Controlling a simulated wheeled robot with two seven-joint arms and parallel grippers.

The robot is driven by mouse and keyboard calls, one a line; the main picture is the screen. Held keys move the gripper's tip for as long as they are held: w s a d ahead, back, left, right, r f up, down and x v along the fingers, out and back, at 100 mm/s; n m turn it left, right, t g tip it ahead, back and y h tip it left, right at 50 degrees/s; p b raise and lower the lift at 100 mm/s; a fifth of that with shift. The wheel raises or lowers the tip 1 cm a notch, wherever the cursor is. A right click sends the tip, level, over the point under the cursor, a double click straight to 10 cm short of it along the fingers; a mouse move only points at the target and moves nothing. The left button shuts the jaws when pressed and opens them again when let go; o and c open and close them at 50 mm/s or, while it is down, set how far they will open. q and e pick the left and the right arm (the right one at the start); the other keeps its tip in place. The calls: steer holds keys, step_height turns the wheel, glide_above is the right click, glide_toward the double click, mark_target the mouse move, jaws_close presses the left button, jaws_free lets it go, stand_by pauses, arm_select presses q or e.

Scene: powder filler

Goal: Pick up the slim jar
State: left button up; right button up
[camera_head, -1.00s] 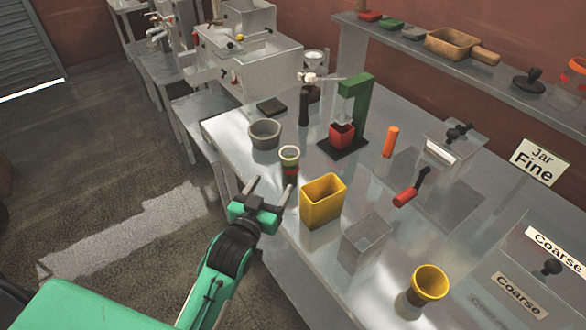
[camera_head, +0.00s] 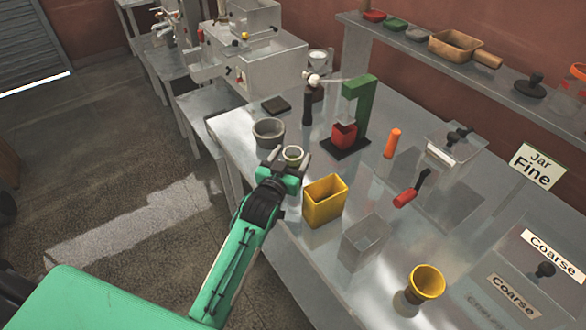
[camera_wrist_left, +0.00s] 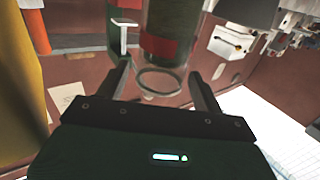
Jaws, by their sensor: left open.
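The slim jar (camera_head: 293,153) stands near the left edge of the steel table; its pale round rim shows in the head view. My left gripper (camera_head: 291,161) is open, its fingers on either side of the jar and most of the jar's body hidden. In the left wrist view, a clear ring and a dark green body with a red band, apparently the jar (camera_wrist_left: 164,48), show between and beyond the open fingers (camera_wrist_left: 160,72). I cannot tell whether the fingers touch it. My right gripper is not in view.
A grey bowl (camera_head: 269,132) stands just behind the jar. A yellow rectangular container (camera_head: 324,204) stands close to its right. A clear box (camera_head: 363,243), a yellow funnel-like cup (camera_head: 426,284) and a green stand (camera_head: 362,105) are further off.

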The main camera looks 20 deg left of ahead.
mark_target(296, 148)
arm_select(q)
steer(key=shift+w+d, duration=0.15)
steer(key=shift+w, duration=1.4)
steer(key=c, duration=1.4)
steer(key=shift+c, duration=0.3)
steer(key=shift+r, duration=0.15)
